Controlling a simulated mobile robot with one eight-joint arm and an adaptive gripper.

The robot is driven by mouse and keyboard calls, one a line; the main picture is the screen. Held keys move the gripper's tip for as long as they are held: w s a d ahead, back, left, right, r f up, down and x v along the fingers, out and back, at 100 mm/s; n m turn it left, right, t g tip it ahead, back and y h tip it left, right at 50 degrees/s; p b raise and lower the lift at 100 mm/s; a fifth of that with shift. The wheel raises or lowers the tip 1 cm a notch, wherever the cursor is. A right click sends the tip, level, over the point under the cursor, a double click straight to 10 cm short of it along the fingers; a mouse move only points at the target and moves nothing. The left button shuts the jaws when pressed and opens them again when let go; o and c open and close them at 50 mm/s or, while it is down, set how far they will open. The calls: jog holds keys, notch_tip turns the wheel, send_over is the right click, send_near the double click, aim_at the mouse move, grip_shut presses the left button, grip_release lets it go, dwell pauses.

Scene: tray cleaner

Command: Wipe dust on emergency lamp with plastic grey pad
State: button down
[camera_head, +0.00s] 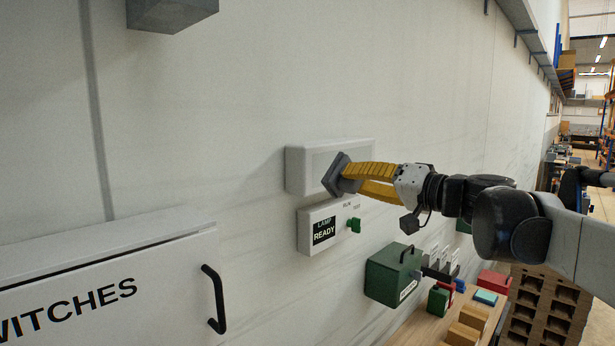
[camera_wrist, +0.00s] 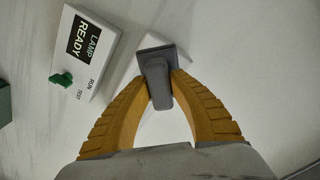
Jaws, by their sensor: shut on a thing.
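My gripper (camera_head: 351,178) has yellow ribbed fingers and is shut on the grey plastic pad (camera_head: 336,174). In the wrist view the fingers (camera_wrist: 160,88) pinch the pad's stem (camera_wrist: 158,90), with the pad's flat head (camera_wrist: 156,56) beyond the fingertips. The emergency lamp (camera_head: 300,168) is a pale box on the wall. The pad is in front of its lower middle and overlaps it in view; I cannot tell whether they touch. In the wrist view part of the lamp (camera_wrist: 137,85) shows behind the pad. Dust on the lamp cannot be made out clearly.
Just below the lamp is a white "LAMP READY" panel (camera_head: 328,215) with a green switch (camera_head: 354,225). A green box (camera_head: 392,273) is lower right, above a bench with several blocks. A "SWITCHES" cabinet (camera_head: 120,270) stands out at lower left. The wall above the lamp is clear.

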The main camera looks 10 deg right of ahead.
dwell(0.3)
jog(key=shift+v, duration=1.5)
